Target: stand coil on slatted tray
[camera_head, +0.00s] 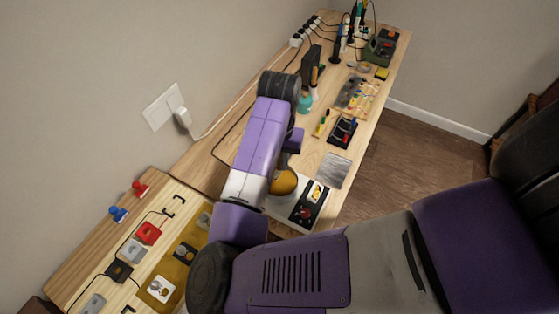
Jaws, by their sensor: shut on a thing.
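My arm reaches across the bench from the lower right. My gripper does not show clearly; the forearm covers the place below the wrist. I cannot make out a coil for certain. A round amber thing with a pale rim (284,182) shows partly beside my forearm, and I cannot tell whether it is held or standing on the bench.
The wooden bench (313,150) runs along the wall. A lower-left panel holds a red box (148,233) and other blocks.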

